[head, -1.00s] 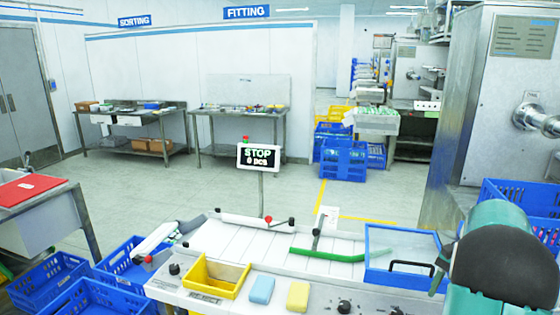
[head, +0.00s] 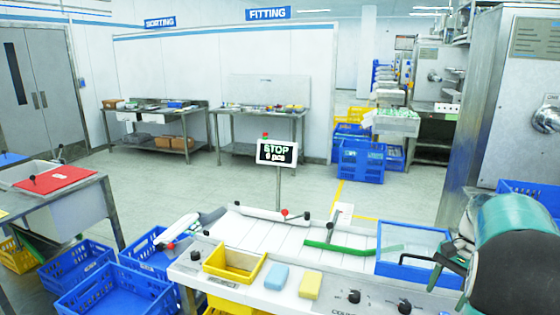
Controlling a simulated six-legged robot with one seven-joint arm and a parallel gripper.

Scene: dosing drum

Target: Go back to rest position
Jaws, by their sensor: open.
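My arm reaches in at the right edge of the head view as a teal and black link. A white dosing machine with a slatted belt (head: 262,233) stands in front of me. A small display (head: 277,152) on a post behind it reads STOP and a piece count that looks like 0 pcs. A yellow bin (head: 234,263), a blue block (head: 274,278) and a yellow block (head: 311,285) sit on the machine's near ledge. A green curved guide (head: 345,251) lies across the belt beside a blue-framed clear box (head: 410,252).
Blue crates (head: 118,293) stand on the floor at the lower left, near a steel table with a red board (head: 54,180). Steel workbenches (head: 160,128) line the back wall. Stacked blue crates (head: 361,162) stand farther back. A steel cabinet (head: 500,110) rises at right. Floor behind the machine is clear.

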